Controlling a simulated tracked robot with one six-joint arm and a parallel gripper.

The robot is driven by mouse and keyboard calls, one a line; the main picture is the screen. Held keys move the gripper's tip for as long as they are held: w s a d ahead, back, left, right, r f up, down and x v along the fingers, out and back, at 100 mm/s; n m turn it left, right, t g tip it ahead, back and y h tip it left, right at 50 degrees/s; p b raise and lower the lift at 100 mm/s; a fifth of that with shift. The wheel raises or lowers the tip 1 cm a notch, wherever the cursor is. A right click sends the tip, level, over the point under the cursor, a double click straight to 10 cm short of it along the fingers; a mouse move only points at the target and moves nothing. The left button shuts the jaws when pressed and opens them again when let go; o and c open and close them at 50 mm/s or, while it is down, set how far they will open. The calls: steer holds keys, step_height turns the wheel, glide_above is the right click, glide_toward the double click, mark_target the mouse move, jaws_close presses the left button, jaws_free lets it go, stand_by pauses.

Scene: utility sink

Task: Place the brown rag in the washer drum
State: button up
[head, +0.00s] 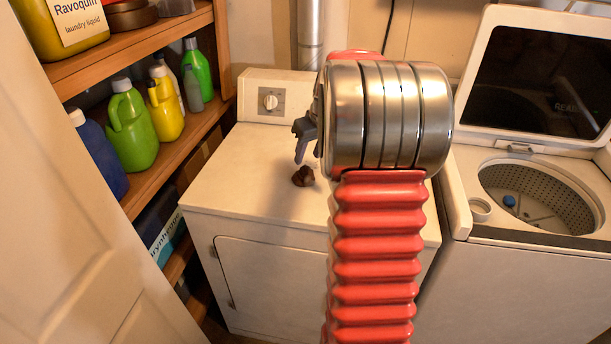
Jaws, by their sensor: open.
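The brown rag (303,176) lies as a small crumpled heap on the white top of the dryer (240,190). My gripper (303,150) is open and appears above or just behind the rag, with its fingers pointing down. Whether it touches the rag cannot be told. My red and silver arm hides part of the gripper and the dryer top. The washer (530,270) stands to the right with its lid (535,75) raised. Its perforated drum (540,190) is open to view and holds a small blue item (509,201).
Wooden shelves (170,135) with several detergent bottles stand on the left. A white door (80,210) fills the lower left. A metal duct (309,35) rises behind the dryer. The dryer top left of the rag is clear.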

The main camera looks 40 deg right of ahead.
mark_target(306, 166)
steer(key=shift+s+x, duration=0.15)
steer(key=shift+x, duration=1.1)
steer(key=shift+s+x, duration=0.15)
steer(key=shift+x, duration=1.15)
steer(key=shift+d+f, duration=0.1)
steer(key=shift+d, duration=0.05)
steer(key=shift+c, duration=0.6)
jaws_close()
